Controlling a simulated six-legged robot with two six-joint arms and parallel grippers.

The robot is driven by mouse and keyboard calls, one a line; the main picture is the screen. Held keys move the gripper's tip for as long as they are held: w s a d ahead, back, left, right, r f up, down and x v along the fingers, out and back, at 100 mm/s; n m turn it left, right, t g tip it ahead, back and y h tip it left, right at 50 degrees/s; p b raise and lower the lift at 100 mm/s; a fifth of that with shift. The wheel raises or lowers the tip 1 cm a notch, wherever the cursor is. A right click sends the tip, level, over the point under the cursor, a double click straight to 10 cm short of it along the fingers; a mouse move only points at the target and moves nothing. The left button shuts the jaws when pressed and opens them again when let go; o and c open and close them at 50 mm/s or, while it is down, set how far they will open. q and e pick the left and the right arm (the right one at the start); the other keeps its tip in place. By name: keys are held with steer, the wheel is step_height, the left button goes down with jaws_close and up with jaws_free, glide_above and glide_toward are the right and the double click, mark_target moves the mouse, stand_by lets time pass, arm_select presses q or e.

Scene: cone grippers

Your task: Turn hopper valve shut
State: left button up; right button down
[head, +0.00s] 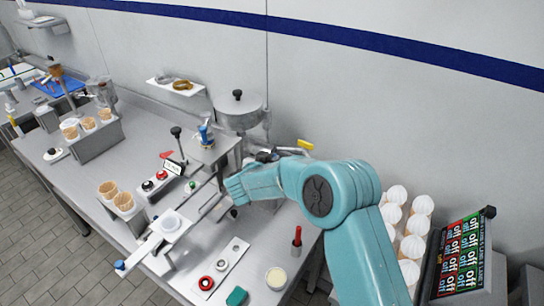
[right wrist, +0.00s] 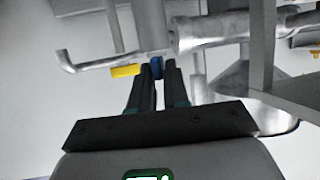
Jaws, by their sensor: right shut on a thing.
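The hopper (head: 238,108), a metal bowl with a black-knobbed lid, stands against the wall in the head view. My right arm reaches left, its end just below the hopper. In the right wrist view, my right gripper's (right wrist: 157,72) dark fingers are shut on a small blue piece, the valve handle (right wrist: 156,66), next to metal pipework (right wrist: 210,32). The hopper's cone (right wrist: 245,90) shows at the right there. A yellow handle (right wrist: 125,71) lies just left of the fingertips; it also shows right of the hopper in the head view (head: 305,145). How far the valve is turned cannot be told. My left gripper is out of view.
Several white-topped cones (head: 396,194) and a lit "off" panel (head: 462,255) stand at the right.

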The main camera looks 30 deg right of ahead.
steer(key=shift+w+m+g+h, duration=0.2)
steer(key=shift+m+g+h, duration=0.5)
steer(key=shift+m+g, duration=0.4)
steer(key=c, duration=1.2)
jaws_free()
steer(key=shift+w+f+g, duration=0.1)
steer(key=shift+f+g, duration=0.05)
steer(key=shift+g, duration=0.15)
steer(key=b+v, duration=0.4)
steer(key=v, duration=1.2)
steer(key=shift+s, duration=0.25)
steer(key=shift+a, duration=0.1)
